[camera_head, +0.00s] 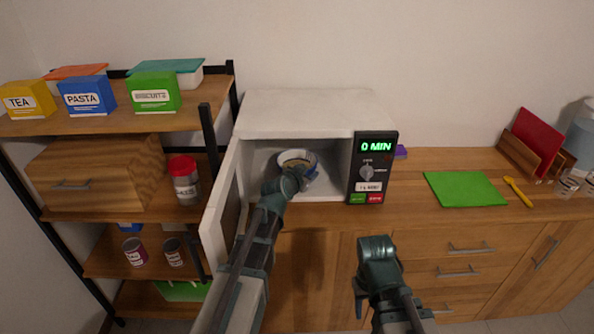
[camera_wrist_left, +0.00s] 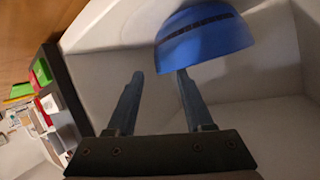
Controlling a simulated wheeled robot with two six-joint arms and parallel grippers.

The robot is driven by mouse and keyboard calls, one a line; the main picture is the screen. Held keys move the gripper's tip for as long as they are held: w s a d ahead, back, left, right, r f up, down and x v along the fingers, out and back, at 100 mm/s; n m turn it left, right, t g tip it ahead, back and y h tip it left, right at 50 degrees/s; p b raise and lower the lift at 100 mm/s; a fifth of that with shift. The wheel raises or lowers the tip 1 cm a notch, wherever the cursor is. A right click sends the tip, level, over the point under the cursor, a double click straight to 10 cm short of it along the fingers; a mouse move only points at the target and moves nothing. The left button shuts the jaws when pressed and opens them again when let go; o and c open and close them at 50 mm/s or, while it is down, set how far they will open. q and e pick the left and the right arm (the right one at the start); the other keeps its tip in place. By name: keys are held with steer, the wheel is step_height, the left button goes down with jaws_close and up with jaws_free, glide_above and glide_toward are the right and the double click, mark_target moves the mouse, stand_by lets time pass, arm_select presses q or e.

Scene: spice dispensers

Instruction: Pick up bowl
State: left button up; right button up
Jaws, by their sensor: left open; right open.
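The bowl (camera_head: 297,158) sits inside the open microwave (camera_head: 315,110), pale inside with blue on its outside; my left gripper partly hides it in the head view. In the left wrist view the blue bowl (camera_wrist_left: 205,38) is at the upper right, with a dark band on its side. My left gripper (camera_head: 307,177) reaches into the microwave at the bowl's near side. In the left wrist view its two fingers (camera_wrist_left: 160,74) are apart; the right finger's tip overlaps the bowl's edge, and contact is unclear. My right gripper (camera_head: 360,290) is outside, low in front of the counter, open.
The microwave door (camera_head: 218,205) stands open on the left beside my left arm. A shelf unit (camera_head: 100,215) with boxes and jars stands further left. A green board (camera_head: 465,188) and yellow utensil (camera_head: 518,191) lie on the counter (camera_head: 420,215) at the right.

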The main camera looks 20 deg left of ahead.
mark_target(310, 170)
arm_select(q)
steer(key=x, duration=0.3)
steer(key=shift+w+f+b, duration=0.1)
steer(key=shift+w+b, duration=0.05)
steer(key=shift+b, duration=0.25)
jaws_close()
stand_by(1.0)
